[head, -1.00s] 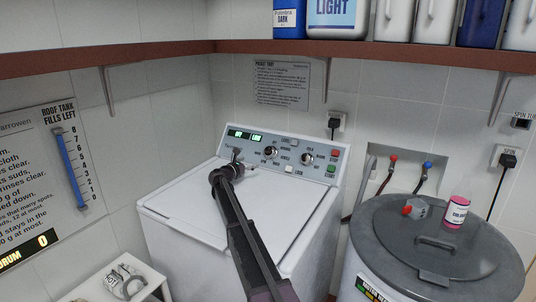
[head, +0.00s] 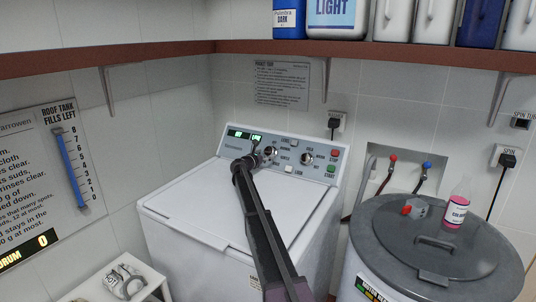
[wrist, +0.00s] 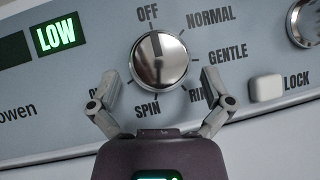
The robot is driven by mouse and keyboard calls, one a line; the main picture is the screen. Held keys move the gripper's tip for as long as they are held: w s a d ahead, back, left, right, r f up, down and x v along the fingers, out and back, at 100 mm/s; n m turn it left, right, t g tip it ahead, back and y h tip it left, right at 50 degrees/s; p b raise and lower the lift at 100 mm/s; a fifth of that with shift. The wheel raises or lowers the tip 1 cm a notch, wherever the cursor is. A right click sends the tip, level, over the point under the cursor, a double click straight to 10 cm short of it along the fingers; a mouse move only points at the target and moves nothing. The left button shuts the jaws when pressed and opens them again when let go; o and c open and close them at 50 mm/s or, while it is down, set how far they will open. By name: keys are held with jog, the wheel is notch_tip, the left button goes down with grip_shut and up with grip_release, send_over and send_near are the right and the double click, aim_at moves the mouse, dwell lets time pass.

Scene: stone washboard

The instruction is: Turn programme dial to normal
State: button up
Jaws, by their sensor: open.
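The programme dial (wrist: 160,58) is a round chrome knob on the washer's grey-blue panel. Its dark pointer mark faces up toward OFF. NORMAL (wrist: 210,20) is printed to the upper right, with GENTLE, a partly hidden rinse label and SPIN further round. My gripper (wrist: 161,80) is open, with one finger on each side of the dial's lower half. I cannot tell whether the fingers touch it. In the head view the dial (head: 271,151) shows just right of my gripper (head: 257,154).
A white LOCK button (wrist: 266,88) and another knob (head: 307,158) are to the right of the dial. A green LOW display (wrist: 56,33) is to the left. The washer lid (head: 205,195) is clear apart from my arm above it. A shelf (head: 400,47) with bottles runs overhead.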

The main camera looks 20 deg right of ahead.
jog(key=shift+x, duration=0.9)
jog(key=c, duration=1)
jog(key=shift+a, duration=0.25)
jog(key=shift+d, duration=0.2)
